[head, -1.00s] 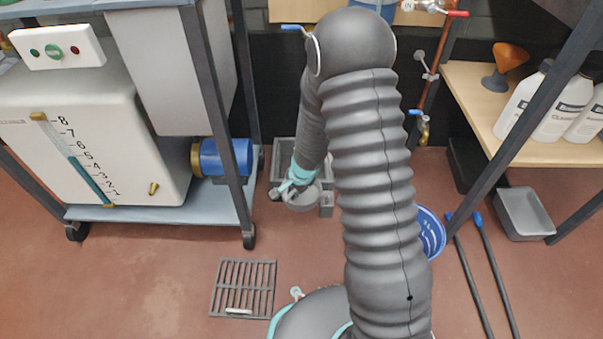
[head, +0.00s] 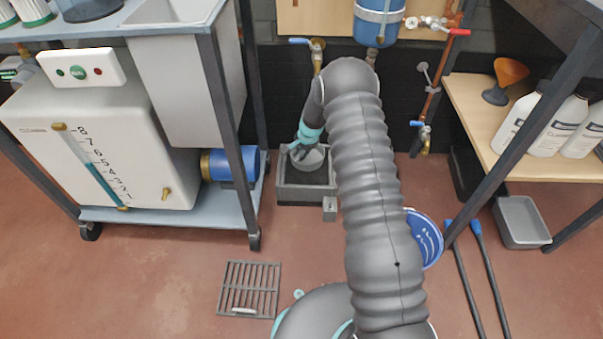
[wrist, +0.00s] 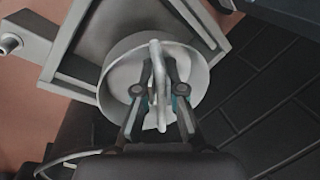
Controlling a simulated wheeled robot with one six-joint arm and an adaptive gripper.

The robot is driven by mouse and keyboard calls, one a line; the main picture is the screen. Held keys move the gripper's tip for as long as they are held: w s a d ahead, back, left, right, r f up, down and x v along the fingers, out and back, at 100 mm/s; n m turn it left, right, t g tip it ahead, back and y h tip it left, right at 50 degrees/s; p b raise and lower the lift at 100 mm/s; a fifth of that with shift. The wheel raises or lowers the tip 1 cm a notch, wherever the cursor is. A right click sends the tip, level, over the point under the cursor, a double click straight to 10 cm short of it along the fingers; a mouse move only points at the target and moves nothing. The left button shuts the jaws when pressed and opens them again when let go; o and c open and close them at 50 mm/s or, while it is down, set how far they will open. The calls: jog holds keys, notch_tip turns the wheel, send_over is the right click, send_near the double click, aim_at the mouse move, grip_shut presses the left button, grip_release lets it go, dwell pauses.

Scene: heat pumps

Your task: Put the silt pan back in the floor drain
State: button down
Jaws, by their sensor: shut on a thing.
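The silt pan (head: 309,162) is a round grey pan with a thin hoop handle (wrist: 156,62). My gripper (head: 301,149) is shut on that handle, and its two fingers (wrist: 158,78) show on either side of it in the wrist view. The pan (wrist: 117,82) hangs over the open floor drain (head: 305,197), a square grey box by the back wall. In the wrist view the pan overlaps the drain's inner opening, with the drain rim (wrist: 72,40) around it. I cannot tell how far the pan is above or inside the drain.
A slotted grate (head: 249,287) lies on the red floor in front. A wheeled metal rack (head: 170,216) stands left of the drain. A blue basket (head: 431,238) and two blue-tipped bars (head: 462,280) are at the right. A blue vessel (head: 378,22) and pipes are on the wall above.

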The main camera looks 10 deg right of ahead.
notch_tip(320, 180, down, 11)
jog(key=shift+s+r+b, duration=0.1)
jog(key=shift+s+b, duration=0.05)
jog(key=shift+b, duration=0.4)
jog(key=shift+w+f, duration=0.2)
jog(key=shift+f, duration=0.15)
jog(key=shift+f, duration=0.1)
jog(key=c, duration=1.3)
grip_release()
